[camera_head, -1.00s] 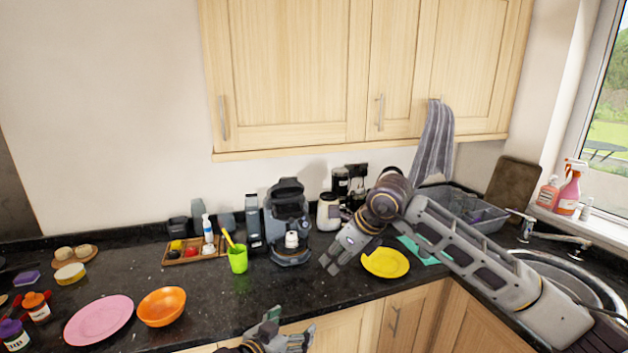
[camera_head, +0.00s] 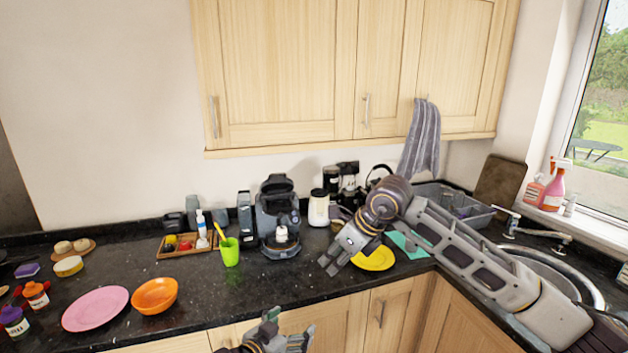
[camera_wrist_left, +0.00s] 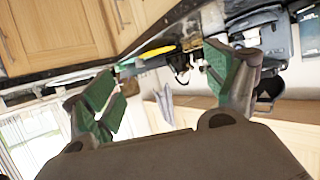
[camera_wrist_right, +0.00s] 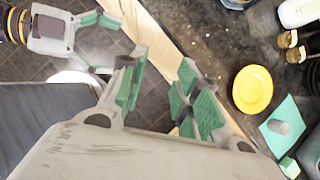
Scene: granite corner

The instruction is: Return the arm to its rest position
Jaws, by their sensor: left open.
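My left gripper (camera_head: 290,335) is open and empty at the bottom of the head view, in front of the counter's front edge. Its spread green-padded fingers (camera_wrist_left: 170,90) show nothing between them in the left wrist view. My right arm reaches in from the right. Its gripper (camera_head: 335,262) is over the counter, just left of the yellow plate (camera_head: 374,260) and partly covering it. In the right wrist view its fingers (camera_wrist_right: 162,90) are apart with nothing held, and the yellow plate (camera_wrist_right: 253,90) lies to their right.
A pink plate (camera_head: 95,309), an orange bowl (camera_head: 155,296), a green cup (camera_head: 229,252) and a coffee machine (camera_head: 278,225) stand on the dark counter (camera_head: 260,285). A grey dish rack (camera_head: 462,205) and a sink (camera_head: 545,270) are at the right. Wooden wall cupboards (camera_head: 290,70) hang above.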

